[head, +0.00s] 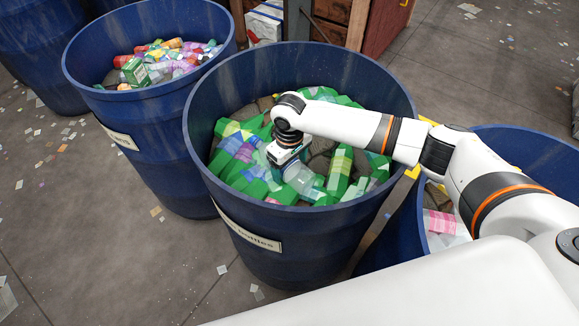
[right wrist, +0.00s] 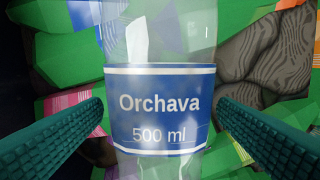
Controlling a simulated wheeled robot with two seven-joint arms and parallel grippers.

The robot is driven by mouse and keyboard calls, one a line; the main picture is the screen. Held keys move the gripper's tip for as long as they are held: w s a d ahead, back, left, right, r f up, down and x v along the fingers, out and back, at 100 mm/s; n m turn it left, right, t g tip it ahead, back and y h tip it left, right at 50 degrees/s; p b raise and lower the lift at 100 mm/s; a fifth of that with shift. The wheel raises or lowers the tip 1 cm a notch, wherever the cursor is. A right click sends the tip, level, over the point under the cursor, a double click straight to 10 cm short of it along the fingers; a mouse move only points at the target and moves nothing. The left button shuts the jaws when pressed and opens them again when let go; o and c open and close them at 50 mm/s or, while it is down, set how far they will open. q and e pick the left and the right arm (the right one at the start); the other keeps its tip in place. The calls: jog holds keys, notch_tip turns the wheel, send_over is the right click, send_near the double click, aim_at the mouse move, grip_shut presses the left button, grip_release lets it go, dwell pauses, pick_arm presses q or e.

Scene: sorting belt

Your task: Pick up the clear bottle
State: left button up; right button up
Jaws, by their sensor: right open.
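The clear bottle (right wrist: 160,110) has a blue label reading "Orchava 500 ml" and fills the middle of the right wrist view. In the head view the clear bottle (head: 300,176) shows just below my right gripper (head: 281,160), inside the middle blue barrel (head: 300,232). In the right wrist view the two green ridged fingers of my right gripper (right wrist: 160,130) are spread, one on each side of the bottle, with gaps between them and it. The bottle's lower end is cut off there. My left gripper is not in view.
The middle barrel holds several green bottles (head: 340,170) and grey-brown patterned lumps (right wrist: 270,50) around the clear bottle. Its high rim (head: 190,130) surrounds my gripper. Another blue barrel (head: 150,165) with mixed items stands at left, and one (head: 530,145) stands at right.

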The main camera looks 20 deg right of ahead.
jog(key=shift+f, duration=0.85)
jog(key=c, duration=1)
jog(key=shift+c, duration=0.2)
